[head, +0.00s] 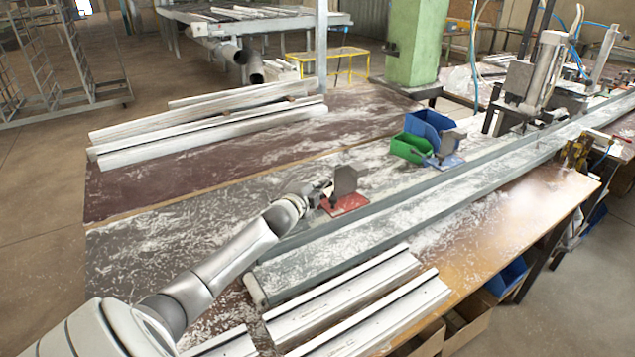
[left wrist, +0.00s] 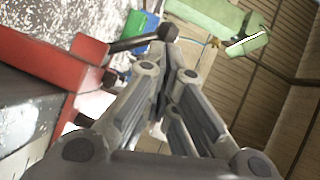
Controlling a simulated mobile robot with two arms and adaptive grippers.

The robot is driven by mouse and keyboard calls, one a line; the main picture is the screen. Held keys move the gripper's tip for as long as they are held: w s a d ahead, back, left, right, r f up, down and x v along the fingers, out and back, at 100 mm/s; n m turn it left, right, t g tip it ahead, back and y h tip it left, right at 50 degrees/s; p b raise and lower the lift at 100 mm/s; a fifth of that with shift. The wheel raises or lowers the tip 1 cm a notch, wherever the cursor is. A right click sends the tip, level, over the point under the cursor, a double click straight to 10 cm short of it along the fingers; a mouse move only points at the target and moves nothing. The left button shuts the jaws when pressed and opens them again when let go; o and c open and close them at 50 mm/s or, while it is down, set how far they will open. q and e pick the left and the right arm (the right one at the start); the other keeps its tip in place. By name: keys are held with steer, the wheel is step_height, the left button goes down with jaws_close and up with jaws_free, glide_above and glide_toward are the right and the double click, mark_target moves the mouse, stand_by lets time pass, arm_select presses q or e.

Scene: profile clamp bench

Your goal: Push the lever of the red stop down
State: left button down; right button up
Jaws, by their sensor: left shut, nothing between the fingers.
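The red stop (head: 345,206) is a flat red base on the bench with a grey upright plate (head: 345,181). In the left wrist view its red body (left wrist: 45,62) fills the left side. A dark lever (left wrist: 135,43) sticks out from it to the right, with a rounded end beside my fingertips. My left gripper (head: 322,190) is at the left side of the red stop, shut and empty. In the left wrist view my gripper (left wrist: 163,75) points towards the lever's end; whether they touch is unclear. My right gripper is out of view.
A blue stop (head: 447,162) stands further back, beside a green bin (head: 410,148) and a blue bin (head: 433,128). A long metal rail (head: 400,208) runs in front of the stops. White profiles (head: 215,120) lie behind, more profiles (head: 345,292) in front.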

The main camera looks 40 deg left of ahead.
arm_select(q)
steer(key=shift+a, duration=0.1)
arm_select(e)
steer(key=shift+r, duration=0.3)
arm_select(q)
steer(key=shift+n+g+h, duration=0.4)
steer(key=shift+n+g, duration=0.1)
steer(key=shift+n, duration=0.3)
steer(key=shift+w+a+f+p, duration=0.2)
steer(key=shift+a+f+p, duration=0.05)
steer(key=shift+a+p, duration=0.35)
steer(key=shift+w+a+f+p, duration=0.15)
steer(key=shift+a+f+p, duration=0.1)
steer(key=shift+a+p, duration=0.35)
steer(key=shift+w+a+f+p, duration=0.25)
steer(key=shift+a+p, duration=0.2)
steer(key=shift+a, duration=0.25)
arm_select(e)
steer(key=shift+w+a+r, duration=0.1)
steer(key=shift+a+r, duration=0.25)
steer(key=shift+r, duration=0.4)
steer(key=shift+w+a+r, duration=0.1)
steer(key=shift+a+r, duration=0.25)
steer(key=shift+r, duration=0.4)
arm_select(q)
steer(key=shift+s, duration=0.1)
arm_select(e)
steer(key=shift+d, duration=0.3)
